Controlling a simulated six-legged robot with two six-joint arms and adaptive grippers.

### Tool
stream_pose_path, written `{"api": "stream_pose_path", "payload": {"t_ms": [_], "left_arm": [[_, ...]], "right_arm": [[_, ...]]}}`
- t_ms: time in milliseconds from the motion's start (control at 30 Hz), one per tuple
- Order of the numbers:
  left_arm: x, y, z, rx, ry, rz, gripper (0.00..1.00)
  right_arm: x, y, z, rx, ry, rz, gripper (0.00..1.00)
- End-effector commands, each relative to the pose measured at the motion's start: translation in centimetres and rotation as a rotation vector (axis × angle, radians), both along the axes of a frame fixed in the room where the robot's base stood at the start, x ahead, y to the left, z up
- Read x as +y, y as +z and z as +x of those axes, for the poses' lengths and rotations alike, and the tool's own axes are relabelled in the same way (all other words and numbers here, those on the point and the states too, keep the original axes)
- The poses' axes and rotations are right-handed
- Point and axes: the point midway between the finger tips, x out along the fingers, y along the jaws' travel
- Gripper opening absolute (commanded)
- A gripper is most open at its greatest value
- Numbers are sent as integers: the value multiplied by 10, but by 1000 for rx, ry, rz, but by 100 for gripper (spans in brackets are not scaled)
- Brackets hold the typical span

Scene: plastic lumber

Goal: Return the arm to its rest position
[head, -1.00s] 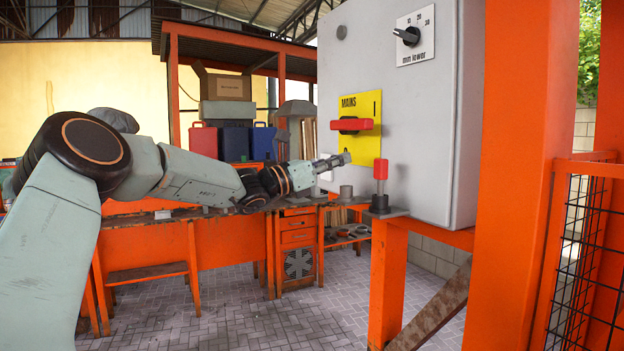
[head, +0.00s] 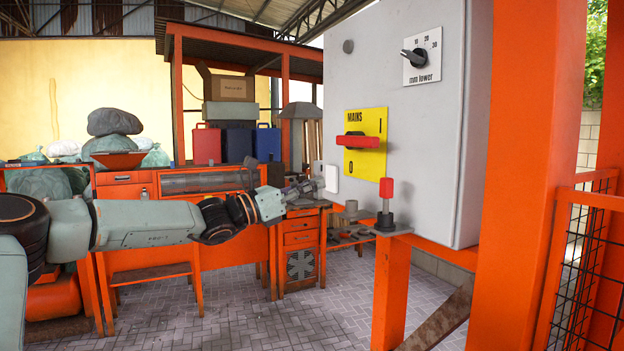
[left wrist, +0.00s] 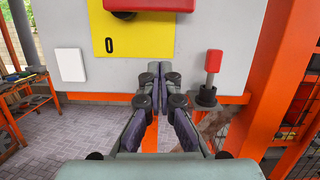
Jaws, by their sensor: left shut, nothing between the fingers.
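My left arm comes in from the left in the head view. Its gripper (head: 303,188) is shut and empty, in front of the workbench and left of the grey cabinet (head: 400,120). In the left wrist view the gripper (left wrist: 160,78) points at the cabinet's lower part, below the yellow MAINS plate (left wrist: 133,38). The red switch handle (head: 361,141) lies level across that plate, apart from the gripper. It also shows at the top of the left wrist view (left wrist: 150,5). My right gripper is not in view.
A red-topped plunger (head: 386,200) stands on the orange post's ledge below the cabinet. It also shows in the left wrist view (left wrist: 212,75). An orange post (head: 525,180) and mesh fence (head: 580,260) are at right. An orange workbench (head: 150,262) stands behind my arm.

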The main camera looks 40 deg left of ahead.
Motion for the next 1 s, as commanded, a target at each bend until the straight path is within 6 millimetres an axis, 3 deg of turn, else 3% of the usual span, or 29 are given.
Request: {"api": "stream_pose_path", "payload": {"t_ms": [700, 833, 967, 1000], "left_arm": [[1, -3, 1, -1, 16, 29, 0], [4, -29, 9, 59, 89, 201, 0], [-21, -70, 13, 144, 117, 510, 0], [-31, -88, 13, 175, 113, 627, 0]], "right_arm": [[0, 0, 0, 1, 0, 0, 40], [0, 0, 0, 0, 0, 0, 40], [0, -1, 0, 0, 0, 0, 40], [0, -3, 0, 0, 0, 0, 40]]}}
